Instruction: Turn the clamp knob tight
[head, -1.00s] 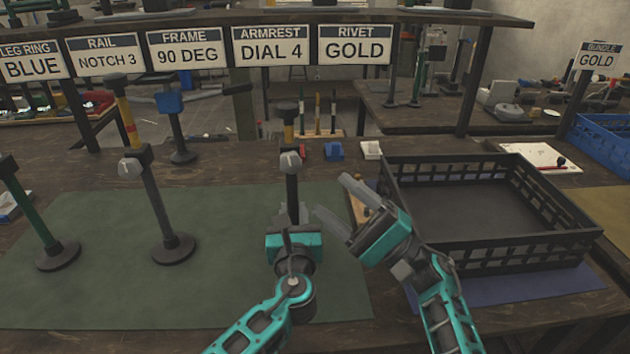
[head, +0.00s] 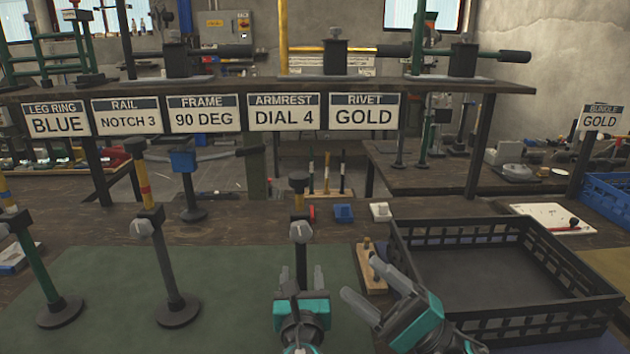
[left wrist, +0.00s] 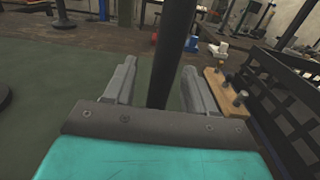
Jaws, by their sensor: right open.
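A grey clamp knob (head: 300,231) sits on the collar of an upright post in the middle of the green mat (head: 235,272). The post has a dark lower tube (head: 301,265) and a yellow upper part with a dark cap. My left gripper (head: 303,279) is open below the knob, fingers pointing away from me. In the left wrist view, the dark tube (left wrist: 173,55) stands between its fingers (left wrist: 158,88), with gaps on both sides. The post's foot is hidden behind the gripper. My right gripper (head: 361,281) is open and empty, right of the post.
Another post with a grey knob (head: 143,229) and a green post (head: 38,270) stand to the left. A black crate (head: 510,330) is at right, with a small wooden block with pegs (head: 371,272) beside it. Signs hang from the shelf behind, including one reading RIVET GOLD (head: 363,113).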

